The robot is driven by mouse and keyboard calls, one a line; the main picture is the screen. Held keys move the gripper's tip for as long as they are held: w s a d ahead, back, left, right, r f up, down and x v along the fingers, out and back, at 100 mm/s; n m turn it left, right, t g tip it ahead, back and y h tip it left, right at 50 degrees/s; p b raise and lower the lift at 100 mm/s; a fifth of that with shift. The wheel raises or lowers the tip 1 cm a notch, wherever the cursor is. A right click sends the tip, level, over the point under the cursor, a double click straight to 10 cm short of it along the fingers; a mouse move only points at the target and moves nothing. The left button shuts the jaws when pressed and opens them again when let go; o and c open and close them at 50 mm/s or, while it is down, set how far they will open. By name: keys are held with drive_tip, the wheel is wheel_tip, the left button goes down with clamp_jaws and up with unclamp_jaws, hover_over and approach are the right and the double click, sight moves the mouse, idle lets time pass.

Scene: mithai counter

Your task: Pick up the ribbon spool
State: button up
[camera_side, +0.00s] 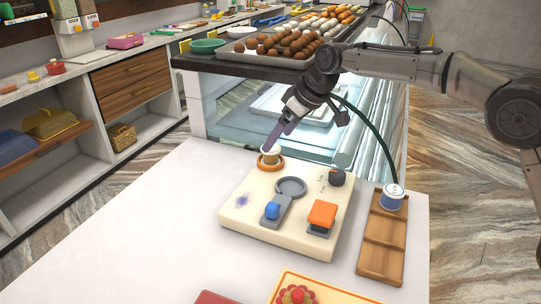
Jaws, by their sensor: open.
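A small beige cylinder (270,157) stands upright in or on an orange ring (263,167) at the back left of a cream board (244,193). A white and blue cylinder (393,190), shaped like a spool, stands at the far end of a wooden rack (382,240) on the right. I cannot tell for certain which of the two is the ribbon spool. My gripper (272,144) is open, pointing down and left, with its fingertips just above or at the beige cylinder. Whether they touch it is not clear.
The board also bears a grey ring with a blue block (272,210), an orange block (322,214) and a dark knob (337,177). A yellow-rimmed tray (335,289) lies at the front. The white table (150,230) is clear on the left. A glass counter (290,115) stands behind.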

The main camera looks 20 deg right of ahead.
sight(273, 148)
drive_tip(key=shift+x, duration=2.7)
drive_tip(key=shift+d, duration=0.2)
drive_tip(key=c, duration=1.5)
drive_tip(key=shift+r, duration=1.5)
drive_tip(key=s+d+r, duration=0.1)
drive_tip(key=s+r, duration=0.2)
drive_tip(key=s, duration=0.1)
drive_tip(key=s+d+r, duration=0.2)
drive_tip(key=s+r, duration=0.1)
drive_tip(key=s, duration=0.1)
drive_tip(key=s+d+r, duration=0.2)
drive_tip(key=s+r, duration=0.1)
drive_tip(key=s, duration=0.2)
drive_tip(key=shift+r, duration=0.4)
